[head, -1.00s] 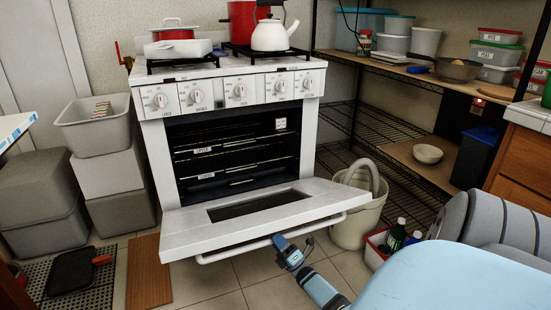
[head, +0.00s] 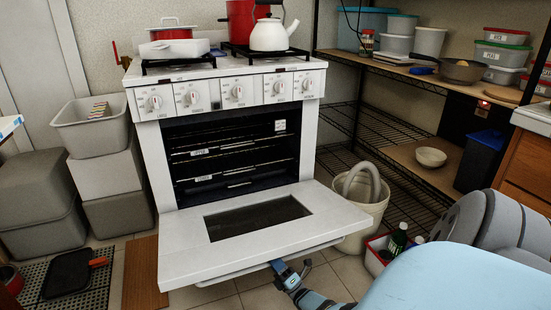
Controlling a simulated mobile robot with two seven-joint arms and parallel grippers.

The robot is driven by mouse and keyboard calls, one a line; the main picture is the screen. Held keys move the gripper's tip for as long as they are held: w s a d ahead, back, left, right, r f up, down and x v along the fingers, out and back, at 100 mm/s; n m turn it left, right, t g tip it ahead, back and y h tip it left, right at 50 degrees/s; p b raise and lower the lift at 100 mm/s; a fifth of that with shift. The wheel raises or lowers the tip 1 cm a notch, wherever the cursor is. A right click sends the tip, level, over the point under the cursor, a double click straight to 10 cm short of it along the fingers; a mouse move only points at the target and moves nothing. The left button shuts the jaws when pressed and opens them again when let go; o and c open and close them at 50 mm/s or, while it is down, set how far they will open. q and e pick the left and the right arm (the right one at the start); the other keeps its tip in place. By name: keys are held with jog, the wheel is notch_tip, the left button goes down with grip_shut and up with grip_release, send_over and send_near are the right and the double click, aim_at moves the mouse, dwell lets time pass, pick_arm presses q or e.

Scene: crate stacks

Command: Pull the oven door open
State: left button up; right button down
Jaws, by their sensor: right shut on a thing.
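The white oven door (head: 180,245) is swung far down, tilted toward me, with its dark window facing up. The oven cavity (head: 235,150) behind it is open and shows wire racks. The door's handle bar (head: 228,276) runs along the outer edge, partly hidden under the door. My right gripper (head: 276,264) is at the front edge of the door, shut on the handle right of its middle. The fingertips are largely hidden by the door. My left gripper is not in the picture.
A bucket (head: 353,212) stands close to the door's right side, with a red bin (head: 376,262) of bottles beside it. Grey crates (head: 110,182) are stacked at the left. A kettle (head: 268,36) and pots (head: 172,32) stand on the stove. Wire shelves (head: 345,125) are at the right.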

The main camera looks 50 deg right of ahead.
jog(key=shift+w+d+r, duration=0.25)
jog(key=shift+d+r, duration=0.1)
jog(key=c, duration=1)
grip_release()
jog(key=shift+a+f, duration=0.1)
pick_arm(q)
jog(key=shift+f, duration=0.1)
pick_arm(e)
jog(key=shift+f, duration=0.1)
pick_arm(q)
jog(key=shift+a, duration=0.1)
pick_arm(e)
jog(key=shift+s+a+f, duration=0.1)
jog(key=shift+s, duration=0.05)
pick_arm(q)
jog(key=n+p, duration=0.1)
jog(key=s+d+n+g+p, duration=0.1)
jog(key=p, duration=0.1)
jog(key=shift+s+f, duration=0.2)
pick_arm(e)
jog(key=s+f, duration=0.1)
jog(key=s, duration=0.4)
jog(key=s+f, duration=0.1)
jog(key=s, duration=0.4)
jog(key=s+f, duration=0.1)
jog(key=s, duration=0.4)
jog(key=shift+s+a, duration=0.3)
jog(key=shift+s, duration=0.1)
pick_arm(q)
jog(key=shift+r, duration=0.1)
